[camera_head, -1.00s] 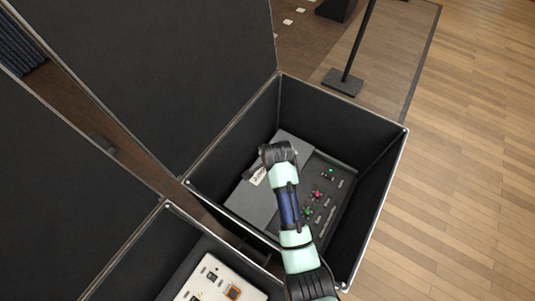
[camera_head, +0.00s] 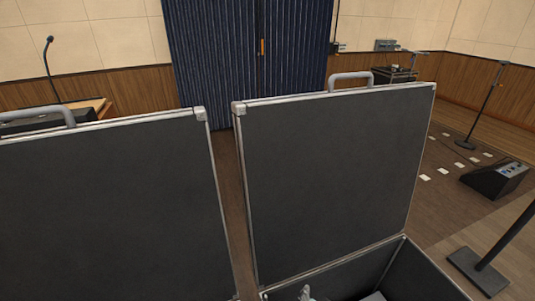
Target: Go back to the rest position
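My gripper cannot be made out in the head view. A small pale grey shape (camera_head: 305,293) shows at the bottom edge, inside the right case; too little of it is visible to tell whether it is part of my arm. The open right case (camera_head: 414,267) shows only its upper inner walls and rim at the bottom. Its dark lid (camera_head: 335,185) stands upright behind it. The faders and controls inside the case are out of view.
A second dark lid (camera_head: 110,215) stands upright at the left, with a narrow gap between the lids. A black stand (camera_head: 495,255) rises at the right, close to the case. A floor monitor (camera_head: 495,179) and a microphone stand (camera_head: 483,110) are farther back. A blue curtain (camera_head: 245,55) hangs behind.

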